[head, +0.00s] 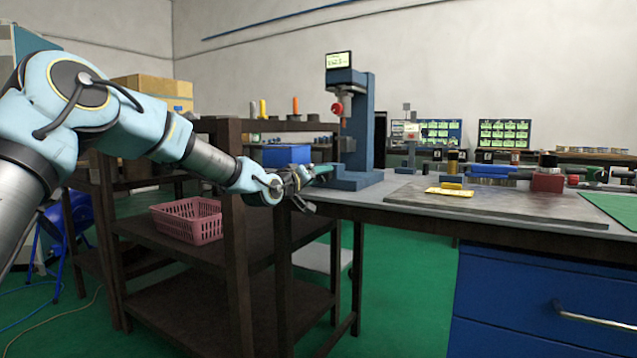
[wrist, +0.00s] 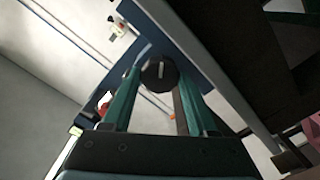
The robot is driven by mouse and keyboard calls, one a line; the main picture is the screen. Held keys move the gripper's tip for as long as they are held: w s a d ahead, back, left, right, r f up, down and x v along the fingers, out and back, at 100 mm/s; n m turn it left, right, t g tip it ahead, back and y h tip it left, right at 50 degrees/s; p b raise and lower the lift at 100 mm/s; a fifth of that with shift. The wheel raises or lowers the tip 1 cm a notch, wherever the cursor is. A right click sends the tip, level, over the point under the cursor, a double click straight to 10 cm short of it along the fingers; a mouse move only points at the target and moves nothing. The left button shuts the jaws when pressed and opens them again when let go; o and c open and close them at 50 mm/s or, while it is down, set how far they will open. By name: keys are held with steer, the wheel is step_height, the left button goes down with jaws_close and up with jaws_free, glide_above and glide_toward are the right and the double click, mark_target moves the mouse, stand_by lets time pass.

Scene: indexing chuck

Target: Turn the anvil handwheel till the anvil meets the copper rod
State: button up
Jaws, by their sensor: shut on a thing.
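A blue bench instrument (head: 362,110) with a lit display (head: 338,60) on top stands at the left end of the workbench. A black round knob with a white mark, which I take for the anvil handwheel (wrist: 158,74), sits between my teal fingertips in the wrist view. My gripper (head: 322,171) reaches in from the left, low at the instrument's base, and is shut on this wheel (wrist: 158,88). A small orange piece (head: 343,122) shows under a red part (head: 337,107) of the instrument; I cannot tell whether it is the copper rod. The anvil and its gap are too small to make out.
A dark shelf rack (head: 240,250) with a pink basket (head: 188,218) stands under and beside my arm. Two monitors (head: 504,134) stand behind.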

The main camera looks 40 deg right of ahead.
steer(key=m+b, duration=0.2)
steer(key=m, duration=0.2)
steer(key=shift+f+m, duration=0.15)
steer(key=shift+m, duration=0.25)
steer(key=m+b, duration=0.2)
steer(key=m, duration=0.1)
steer(key=shift+m, duration=0.3)
steer(key=m+b, duration=0.2)
steer(key=m, duration=0.2)
steer(key=m+b, duration=0.2)
steer(key=m, duration=0.2)
steer(key=m+b, duration=0.4)
steer(key=m, duration=0.3)
steer(key=shift+f+b, duration=0.1)
steer(key=shift+b, duration=0.25)
steer(key=m+b, duration=0.2)
steer(key=m, duration=0.2)
steer(key=shift+m+b, duration=0.3)
steer(key=shift+m, duration=0.1)
steer(key=shift+r+m+b, duration=0.2)
steer(key=shift+m+b, duration=0.7)
steer(key=shift+m, duration=0.8)
